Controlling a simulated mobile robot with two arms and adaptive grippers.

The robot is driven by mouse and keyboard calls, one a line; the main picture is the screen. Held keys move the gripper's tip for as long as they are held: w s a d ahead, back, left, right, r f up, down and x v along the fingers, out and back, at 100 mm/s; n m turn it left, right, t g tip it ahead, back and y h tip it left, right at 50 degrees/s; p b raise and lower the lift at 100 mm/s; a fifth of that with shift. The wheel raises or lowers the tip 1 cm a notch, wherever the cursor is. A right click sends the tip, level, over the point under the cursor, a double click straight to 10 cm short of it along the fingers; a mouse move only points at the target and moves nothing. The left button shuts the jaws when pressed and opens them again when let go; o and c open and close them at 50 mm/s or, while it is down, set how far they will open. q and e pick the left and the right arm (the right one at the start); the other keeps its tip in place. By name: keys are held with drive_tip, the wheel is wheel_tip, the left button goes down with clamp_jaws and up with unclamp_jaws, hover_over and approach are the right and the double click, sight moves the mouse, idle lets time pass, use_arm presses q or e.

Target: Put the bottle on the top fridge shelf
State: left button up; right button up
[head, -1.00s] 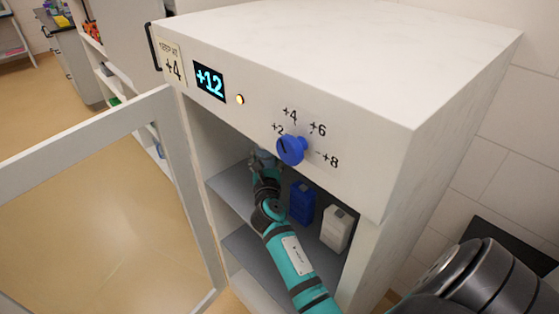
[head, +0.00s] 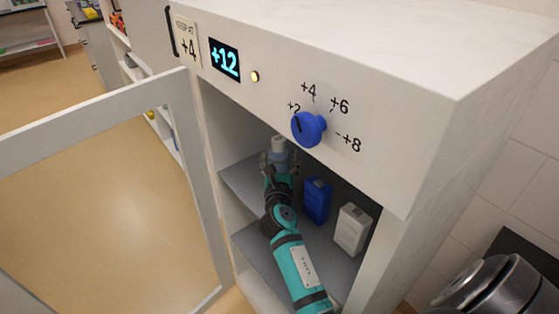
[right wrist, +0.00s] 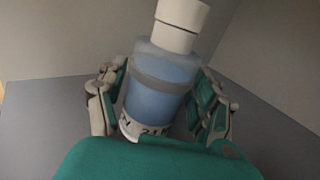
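The bottle has a white cap, a translucent blue body and a white printed label at its base. It shows in the right wrist view (right wrist: 162,85) and inside the fridge in the head view (head: 278,144). My right gripper (head: 279,163) reaches into the upper compartment with its fingers on both sides of the bottle. In the right wrist view its pads (right wrist: 160,100) lie close along the bottle's sides and look shut on it. The top shelf (head: 236,182) is grey; I cannot tell whether the bottle's base touches it. My left gripper is out of view.
The fridge door (head: 185,130) stands open on the left. A blue container (head: 317,202) and a white container (head: 352,230) stand right of my arm. A fridge side wall bounds the right.

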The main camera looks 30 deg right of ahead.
sight(279, 166)
drive_tip(key=shift+o, duration=0.5)
drive_tip(key=shift+r, duration=0.1)
drive_tip(key=shift+r, duration=0.1)
drive_tip(key=v, duration=0.7)
drive_tip(key=shift+s+a+r, duration=0.1)
drive_tip(key=shift+s+a, duration=0.1)
drive_tip(key=shift+s, duration=0.1)
